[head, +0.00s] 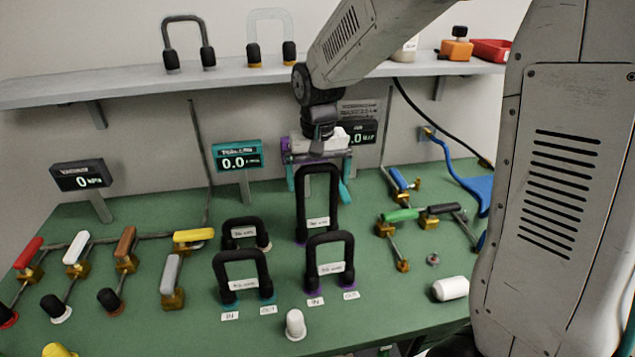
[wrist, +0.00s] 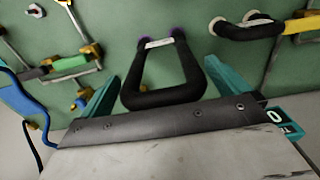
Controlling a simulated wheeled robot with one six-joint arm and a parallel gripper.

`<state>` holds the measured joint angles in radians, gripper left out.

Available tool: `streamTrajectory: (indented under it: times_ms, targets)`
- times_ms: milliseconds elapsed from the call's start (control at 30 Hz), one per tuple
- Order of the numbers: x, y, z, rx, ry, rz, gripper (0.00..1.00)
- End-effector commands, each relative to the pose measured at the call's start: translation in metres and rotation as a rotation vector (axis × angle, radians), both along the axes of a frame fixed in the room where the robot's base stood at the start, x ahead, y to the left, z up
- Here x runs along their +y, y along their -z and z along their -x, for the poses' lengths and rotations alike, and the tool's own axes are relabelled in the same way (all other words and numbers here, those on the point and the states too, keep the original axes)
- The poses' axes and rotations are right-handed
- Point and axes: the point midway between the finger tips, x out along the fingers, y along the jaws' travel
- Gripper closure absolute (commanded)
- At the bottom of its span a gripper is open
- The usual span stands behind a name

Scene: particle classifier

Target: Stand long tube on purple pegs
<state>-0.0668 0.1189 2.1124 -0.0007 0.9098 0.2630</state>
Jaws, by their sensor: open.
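A tall black U-shaped tube (head: 335,200) stands upright with a white label low between its legs. Purple (head: 300,243) shows at its foot; the right foot is hidden in the head view. My gripper (head: 318,184) is open above it, with teal fingers on either side of the tube's top. In the wrist view the tube (wrist: 165,97) lies between the open fingers of my gripper (wrist: 160,90), with purple rings at its two far ends. I cannot tell whether the fingers touch it. A shorter black tube (head: 349,262) stands in front on purple-ringed pegs labelled IN and OUT.
Two more short black tubes stand left, one in front (head: 220,280) and one behind (head: 228,240). A white bottle-like piece (head: 295,324) stands at the front. Coloured valve handles lie both sides. Displays and a shelf (head: 120,85) are behind.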

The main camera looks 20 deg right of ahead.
Motion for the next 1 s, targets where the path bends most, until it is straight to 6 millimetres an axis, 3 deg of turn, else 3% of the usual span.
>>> streamTrajectory:
  times_ms: [200,367,1000]
  targets:
    - [0.000,-0.040,-0.001,-0.004,0.000,0.000,0.00]
    - [0.000,-0.056,-0.001,-0.002,0.000,-0.001,0.00]
    - [0.000,-0.057,0.004,0.016,-0.030,0.001,0.00]
